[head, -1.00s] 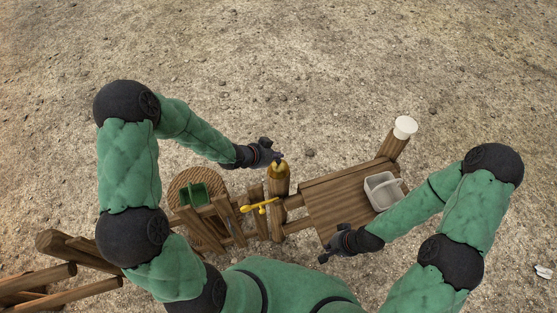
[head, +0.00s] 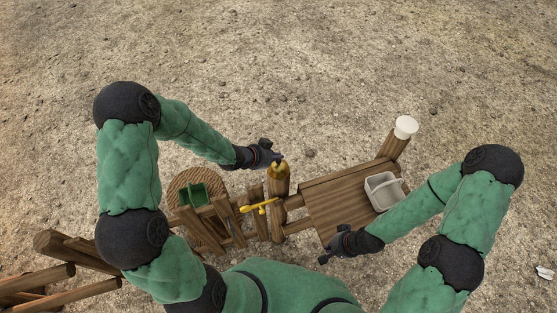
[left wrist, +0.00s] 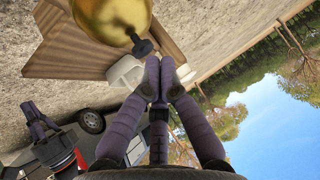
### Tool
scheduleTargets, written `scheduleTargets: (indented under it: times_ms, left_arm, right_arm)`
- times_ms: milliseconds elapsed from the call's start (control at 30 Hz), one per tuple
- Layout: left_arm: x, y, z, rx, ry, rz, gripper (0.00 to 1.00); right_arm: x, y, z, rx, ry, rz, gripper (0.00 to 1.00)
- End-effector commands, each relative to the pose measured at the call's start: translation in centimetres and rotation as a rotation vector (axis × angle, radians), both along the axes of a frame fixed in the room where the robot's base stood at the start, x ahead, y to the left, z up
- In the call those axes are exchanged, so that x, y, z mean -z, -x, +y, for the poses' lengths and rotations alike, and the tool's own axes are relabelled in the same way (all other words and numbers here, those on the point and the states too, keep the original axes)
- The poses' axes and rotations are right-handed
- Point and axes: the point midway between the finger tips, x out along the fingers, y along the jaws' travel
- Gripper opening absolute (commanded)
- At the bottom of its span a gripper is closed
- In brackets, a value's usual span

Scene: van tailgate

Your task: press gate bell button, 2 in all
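The gate bell is a shiny gold dome (head: 277,171) on top of a wooden post. It also shows large at the top of the left wrist view (left wrist: 110,17), with a dark button (left wrist: 142,46) sticking out from it. My left gripper (head: 277,158) is at the bell's far side in the head view. In the left wrist view its purple-grey fingers (left wrist: 160,68) are drawn together, empty, with their tips right by the button; I cannot tell whether they touch it. My right gripper (head: 326,256) is low by the near edge of the wooden board, its fingers too small to read.
A yellow latch handle (head: 259,205) sits left of the bell post. A green container (head: 193,195) stands on a round wooden top at left. A pale grey basket (head: 382,190) is on the wooden board (head: 335,205), and a white-topped post (head: 405,127) stands behind it. Bare ground lies beyond.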

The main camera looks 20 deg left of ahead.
Motion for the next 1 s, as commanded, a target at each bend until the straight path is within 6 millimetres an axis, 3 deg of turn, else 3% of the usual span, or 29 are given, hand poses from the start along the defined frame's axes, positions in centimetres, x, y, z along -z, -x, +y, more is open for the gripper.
scheduleTargets:
  times_ms: [1000]
  left_arm:
    - [1.0, 0.0, 0.0, 0.0, 0.0, 0.0, 0.0]
  right_arm:
    - [1.0, 0.0, 0.0, 0.0, 0.0, 0.0, 0.0]
